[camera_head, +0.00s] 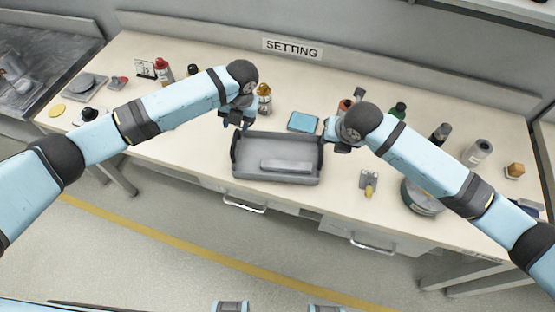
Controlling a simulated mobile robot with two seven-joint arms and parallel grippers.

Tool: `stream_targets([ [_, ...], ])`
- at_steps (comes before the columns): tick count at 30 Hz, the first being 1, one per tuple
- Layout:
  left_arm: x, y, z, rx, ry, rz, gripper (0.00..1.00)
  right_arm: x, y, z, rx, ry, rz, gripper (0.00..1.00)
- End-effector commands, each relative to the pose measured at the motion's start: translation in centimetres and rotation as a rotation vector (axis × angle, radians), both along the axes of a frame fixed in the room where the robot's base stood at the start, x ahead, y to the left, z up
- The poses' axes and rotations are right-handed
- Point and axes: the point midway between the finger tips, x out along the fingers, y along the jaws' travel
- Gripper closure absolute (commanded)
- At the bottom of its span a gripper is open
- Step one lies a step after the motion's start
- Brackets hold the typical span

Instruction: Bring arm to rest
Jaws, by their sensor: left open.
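My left gripper (236,121) hangs above the left end of a grey tray (272,147) and is open, with nothing seen between its fingers. My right gripper (337,143) is beside the tray's right end; its fingers are too small and dark to tell if they are open. The tray has dark raised ends and a flat grey block (287,165) in it. It sits at the front edge of the bench (190,150). Both arms reach in over the bench from the sides.
A blue pad (303,122) lies behind the tray. A small yellow-and-grey item (369,182) and a round tin (421,197) lie to the right. Several bottles line the back. A SETTING sign (292,48) is at the rear.

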Motion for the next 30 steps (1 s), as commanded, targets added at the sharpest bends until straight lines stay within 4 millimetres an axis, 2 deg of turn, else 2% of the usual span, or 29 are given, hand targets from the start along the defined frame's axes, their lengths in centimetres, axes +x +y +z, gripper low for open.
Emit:
stream_targets([
  [16,0.0,0.0,-0.1,-0.001,0.0,0.001,0.58,0.0,0.0,0.0,0.002,0.0,-0.001,0.58],
  [20,-1.0,-1.1,-1.2,-0.048,-0.017,0.052,0.58,-0.7,0.5,-0.6,0.056,0.007,-0.052,0.58],
  [23,-2.9,-3.3,-3.3,-0.152,-0.054,0.174,0.58,-1.9,1.6,-1.6,0.172,0.025,-0.168,0.58],
  [27,-6.3,-6.9,-6.3,-0.368,-0.107,0.471,0.58,-4.1,3.1,-3.2,0.412,0.071,-0.423,0.58],
  [30,-8.6,-8.6,-7.8,-0.523,-0.125,0.722,0.58,-5.7,3.6,-4.2,0.586,0.114,-0.624,0.58],
])
